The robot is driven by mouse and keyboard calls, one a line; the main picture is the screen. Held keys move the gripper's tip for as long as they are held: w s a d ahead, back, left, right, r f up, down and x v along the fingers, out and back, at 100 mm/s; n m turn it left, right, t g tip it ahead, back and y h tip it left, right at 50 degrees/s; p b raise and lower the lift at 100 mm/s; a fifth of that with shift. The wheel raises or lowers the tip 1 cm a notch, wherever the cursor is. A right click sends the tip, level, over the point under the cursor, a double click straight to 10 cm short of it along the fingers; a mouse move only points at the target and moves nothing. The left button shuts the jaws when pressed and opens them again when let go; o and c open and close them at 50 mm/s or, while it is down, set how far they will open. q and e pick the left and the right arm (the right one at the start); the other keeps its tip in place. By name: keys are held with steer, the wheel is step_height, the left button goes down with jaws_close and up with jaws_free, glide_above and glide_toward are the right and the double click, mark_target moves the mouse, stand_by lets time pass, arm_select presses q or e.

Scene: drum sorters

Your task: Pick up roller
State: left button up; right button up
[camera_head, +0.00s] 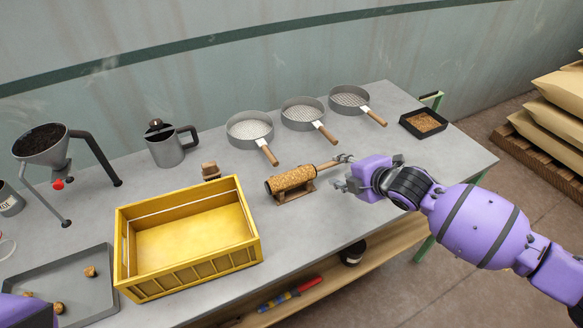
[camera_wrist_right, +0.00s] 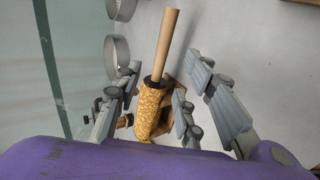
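The roller (camera_head: 290,180) has a speckled cork-like drum and a wooden handle pointing right. It rests on a small wooden stand (camera_head: 295,193) on the table, behind and right of the yellow crate. My right gripper (camera_head: 343,173) is at the handle's end, with its fingers spread. In the right wrist view, the roller's drum (camera_wrist_right: 150,108) and handle (camera_wrist_right: 166,48) show between the open fingers (camera_wrist_right: 155,100). I cannot tell whether any finger touches the handle. Only a purple part of my left arm shows at the lower left of the head view; its gripper is out of view.
A yellow crate (camera_head: 187,273) stands left of the roller. Three sieves (camera_head: 249,128) with wooden handles lie behind it. A metal jug (camera_head: 166,147), a hopper (camera_head: 43,148) and a grey tray (camera_head: 85,305) are at the left. A dark tray (camera_head: 424,123) is at the right.

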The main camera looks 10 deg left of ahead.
mark_target(327, 166)
steer(key=shift+w+a+f, duration=0.25)
steer(key=shift+w, duration=0.1)
steer(key=shift+x, duration=1.05)
steer(key=x, duration=0.4)
steer(key=shift+s+f, duration=0.1)
steer(key=shift+s, duration=0.1)
steer(key=shift+w+a+f, duration=0.15)
arm_select(q)
steer(key=shift+s+d+f, duration=0.1)
steer(key=shift+s+f, duration=0.25)
steer(key=shift+s, duration=0.15)
arm_select(e)
jaws_close()
